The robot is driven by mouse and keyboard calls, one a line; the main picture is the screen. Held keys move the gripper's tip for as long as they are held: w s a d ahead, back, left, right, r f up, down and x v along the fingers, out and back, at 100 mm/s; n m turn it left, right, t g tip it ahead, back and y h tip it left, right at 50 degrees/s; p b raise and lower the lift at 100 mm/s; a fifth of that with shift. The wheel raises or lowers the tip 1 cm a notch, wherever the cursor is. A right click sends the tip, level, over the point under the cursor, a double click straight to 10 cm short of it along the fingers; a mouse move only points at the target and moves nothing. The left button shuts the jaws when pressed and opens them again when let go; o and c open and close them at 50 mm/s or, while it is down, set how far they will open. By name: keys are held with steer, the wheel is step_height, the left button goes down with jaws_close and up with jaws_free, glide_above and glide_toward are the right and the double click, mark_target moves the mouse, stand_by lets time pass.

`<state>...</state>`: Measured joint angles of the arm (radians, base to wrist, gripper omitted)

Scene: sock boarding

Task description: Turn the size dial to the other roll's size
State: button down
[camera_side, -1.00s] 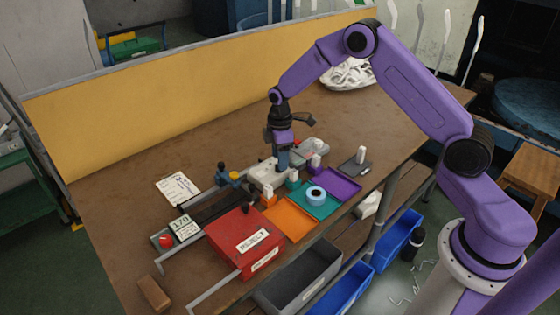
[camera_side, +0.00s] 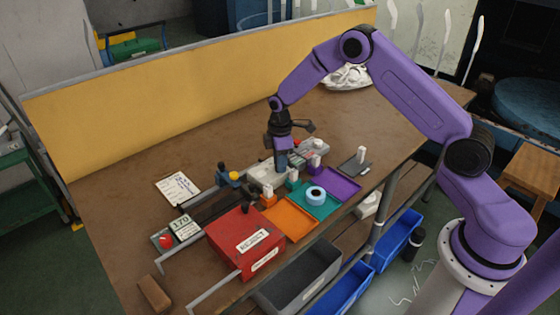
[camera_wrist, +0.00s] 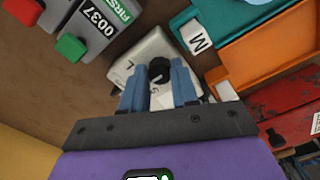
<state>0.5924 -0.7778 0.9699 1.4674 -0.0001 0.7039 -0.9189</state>
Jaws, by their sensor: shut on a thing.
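The size dial is a pale box on the bench (camera_side: 262,173), partly behind my gripper. In the wrist view its white face (camera_wrist: 150,50) shows the letters L and S and a black knob (camera_wrist: 159,67). My gripper (camera_wrist: 160,82) is shut on the knob, with a blue finger on each side; it also shows in the side view (camera_side: 281,168), pointing down. I cannot tell which letter the knob points to. A white tag marked M (camera_wrist: 195,36) stands beside the dial.
Orange (camera_side: 290,222) and purple (camera_side: 343,190) trays flank the teal one. A red reject box (camera_side: 237,235) stands in front of the dial. A counter reading 170 (camera_side: 182,224) is at left.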

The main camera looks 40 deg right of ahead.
steer(key=m, duration=0.4)
steer(key=shift+a+m, duration=0.1)
steer(key=shift+m, duration=2.2)
steer(key=c, duration=0.8)
jaws_free()
steer(key=shift+c, duration=0.2)
steer(key=shift+r, duration=0.1)
step_height(320, 180, up, 17)
steer(key=shift+r, duration=0.15)
